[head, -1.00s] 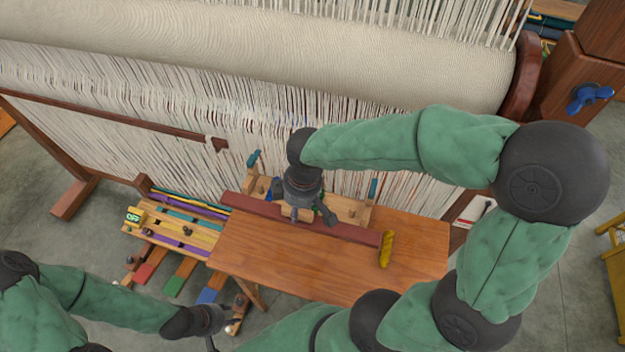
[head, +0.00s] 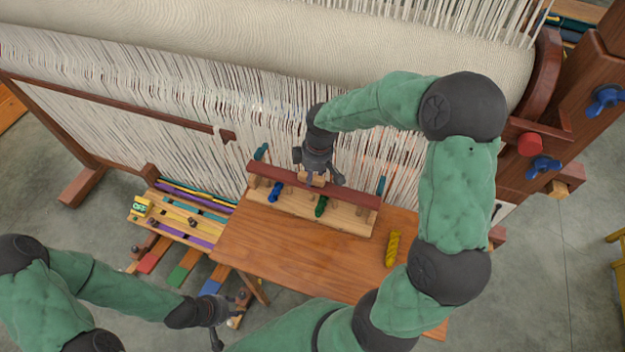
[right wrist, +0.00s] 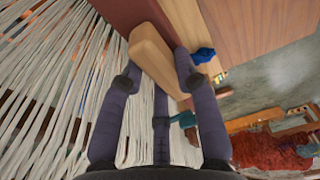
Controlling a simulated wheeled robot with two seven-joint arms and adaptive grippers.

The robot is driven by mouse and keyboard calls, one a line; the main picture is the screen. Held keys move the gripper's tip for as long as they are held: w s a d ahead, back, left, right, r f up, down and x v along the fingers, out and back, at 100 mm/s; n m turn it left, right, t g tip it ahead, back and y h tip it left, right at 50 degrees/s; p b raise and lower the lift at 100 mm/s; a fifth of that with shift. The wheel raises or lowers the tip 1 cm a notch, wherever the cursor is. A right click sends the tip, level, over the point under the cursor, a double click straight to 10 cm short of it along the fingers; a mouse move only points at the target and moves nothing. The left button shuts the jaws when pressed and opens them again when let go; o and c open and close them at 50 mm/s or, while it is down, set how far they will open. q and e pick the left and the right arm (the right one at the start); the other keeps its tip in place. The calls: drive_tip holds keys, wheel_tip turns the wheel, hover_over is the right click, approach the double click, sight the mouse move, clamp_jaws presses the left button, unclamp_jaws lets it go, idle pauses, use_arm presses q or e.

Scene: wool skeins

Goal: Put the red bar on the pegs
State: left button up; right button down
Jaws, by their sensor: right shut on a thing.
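The long red bar (head: 352,194) lies across the far side of the pale wooden peg rack (head: 345,218) in the head view. My right gripper (head: 316,182) is shut on the bar's tan wooden handle block (right wrist: 158,55), which shows between the fingers in the right wrist view. The red bar (right wrist: 116,14) is partly cut off there. Parts of the pegs show below the bar, near a blue skein (head: 276,192) and a green skein (head: 321,206). Whether the bar touches the pegs cannot be told. My left gripper (head: 216,338) is low at the left, away from the rack, its fingers unclear.
The wooden table (head: 300,250) has a yellow skein (head: 392,248) at its right and clear room in the middle. Teal-topped posts (head: 261,152) stand at the rack's ends. The loom's white warp threads (head: 190,150) rise close behind. A slatted bench (head: 180,220) stands left.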

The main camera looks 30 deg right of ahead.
drive_tip(key=shift+w+d+f, duration=0.2)
drive_tip(key=shift+w+f, duration=0.1)
drive_tip(key=shift+f, duration=0.15)
drive_tip(key=shift+f+b, duration=0.35)
drive_tip(key=shift+f, duration=1.2)
drive_tip(key=shift+f, duration=0.1)
drive_tip(key=c, duration=0.9)
unclamp_jaws()
drive_tip(key=shift+r, duration=0.35)
wheel_tip(320, 180, up, 12)
drive_tip(key=s+d+p, duration=0.1)
drive_tip(key=p, duration=0.1)
drive_tip(key=shift+f, duration=0.25)
